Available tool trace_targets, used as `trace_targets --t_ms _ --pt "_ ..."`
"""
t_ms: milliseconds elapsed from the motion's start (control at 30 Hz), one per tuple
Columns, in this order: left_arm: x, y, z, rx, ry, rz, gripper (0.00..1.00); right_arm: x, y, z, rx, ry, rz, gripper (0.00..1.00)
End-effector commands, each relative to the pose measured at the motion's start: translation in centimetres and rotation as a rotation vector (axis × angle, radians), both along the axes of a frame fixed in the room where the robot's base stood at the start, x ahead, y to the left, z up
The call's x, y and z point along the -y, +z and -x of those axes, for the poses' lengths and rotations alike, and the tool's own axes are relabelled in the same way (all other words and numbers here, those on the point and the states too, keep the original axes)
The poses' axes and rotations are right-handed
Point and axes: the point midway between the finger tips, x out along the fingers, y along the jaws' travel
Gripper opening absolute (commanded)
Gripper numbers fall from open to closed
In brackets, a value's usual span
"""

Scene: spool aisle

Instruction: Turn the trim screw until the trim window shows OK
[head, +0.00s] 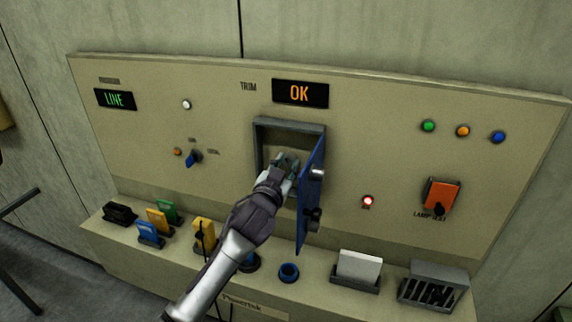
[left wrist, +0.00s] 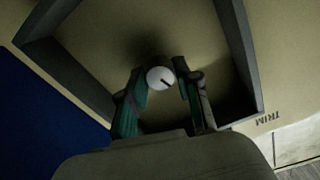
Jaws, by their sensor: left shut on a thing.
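The trim window (head: 300,93) at the top middle of the panel shows OK in orange. Below it is a recessed box with a dark frame (head: 290,127) and a blue door (head: 311,195) swung open to the right. My left gripper (head: 286,166) reaches into the recess. In the left wrist view its fingers (left wrist: 162,88) are shut on the trim screw (left wrist: 159,78), a pale round head with a dark slot mark. The head view hides the screw behind the gripper. My right gripper is not in view.
The open door stands close beside my left wrist. A LINE window (head: 115,99), a blue switch (head: 193,159), a red light (head: 368,202) and an orange lamp-test cover (head: 440,195) are on the panel.

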Motion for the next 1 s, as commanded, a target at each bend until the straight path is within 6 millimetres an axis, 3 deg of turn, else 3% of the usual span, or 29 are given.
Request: trace_targets --t_ms 533,567,700,1000 --pt "0.01 0.05 -0.01 0.012 0.000 -0.033 0.00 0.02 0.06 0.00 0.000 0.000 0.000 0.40" --pt "0.00 0.05 -0.01 0.012 0.000 -0.033 0.34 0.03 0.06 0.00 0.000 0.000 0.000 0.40" --pt "0.00 0.04 -0.01 0.011 0.000 -0.032 0.57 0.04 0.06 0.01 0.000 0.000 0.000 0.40" --pt "-0.03 0.01 0.05 0.011 0.000 -0.032 0.58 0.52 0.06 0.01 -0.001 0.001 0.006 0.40"
